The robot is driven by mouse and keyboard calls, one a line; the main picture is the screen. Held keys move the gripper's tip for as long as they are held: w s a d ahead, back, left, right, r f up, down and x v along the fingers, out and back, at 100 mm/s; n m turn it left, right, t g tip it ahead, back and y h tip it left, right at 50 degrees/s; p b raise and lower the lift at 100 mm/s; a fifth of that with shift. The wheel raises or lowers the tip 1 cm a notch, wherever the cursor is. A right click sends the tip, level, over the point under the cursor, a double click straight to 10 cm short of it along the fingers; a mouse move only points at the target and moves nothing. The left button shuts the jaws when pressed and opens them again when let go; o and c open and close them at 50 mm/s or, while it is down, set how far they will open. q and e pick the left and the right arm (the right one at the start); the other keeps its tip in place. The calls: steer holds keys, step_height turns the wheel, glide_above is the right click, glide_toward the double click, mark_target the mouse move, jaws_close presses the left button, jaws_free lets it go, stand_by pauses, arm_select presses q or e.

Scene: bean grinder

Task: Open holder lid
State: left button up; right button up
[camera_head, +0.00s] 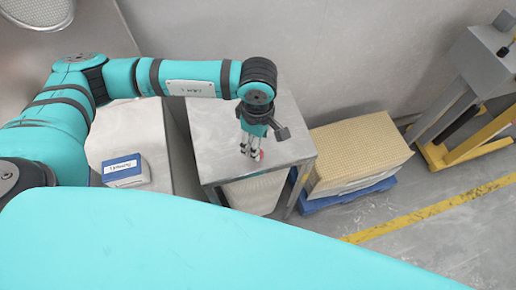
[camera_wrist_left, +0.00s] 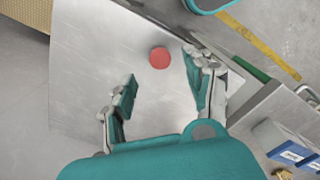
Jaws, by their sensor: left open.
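A small red round thing (camera_head: 260,155) lies on a metal table (camera_head: 215,140). In the left wrist view it is a flat red disc (camera_wrist_left: 159,58); I cannot tell if it is the holder lid. No holder with a lid is clearly recognisable. My left gripper (camera_head: 250,150) points down over the table, close to the red disc. In the left wrist view its two fingers (camera_wrist_left: 159,66) are spread apart with nothing between their pads, and the disc shows beyond the fingertips. My right gripper is in neither view.
A blue and white box (camera_head: 124,170) lies on a lower surface left of the table. A large tan block (camera_head: 355,150) on a blue pallet (camera_head: 345,195) stands to the right. A yellow-footed grey stand (camera_head: 470,100) is further right. The tabletop around the disc looks clear.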

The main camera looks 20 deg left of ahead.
arm_select(q)
step_height(320, 180, down, 7)
steer(key=shift+r+p, duration=0.2)
steer(key=shift+p, duration=0.35)
jaws_close()
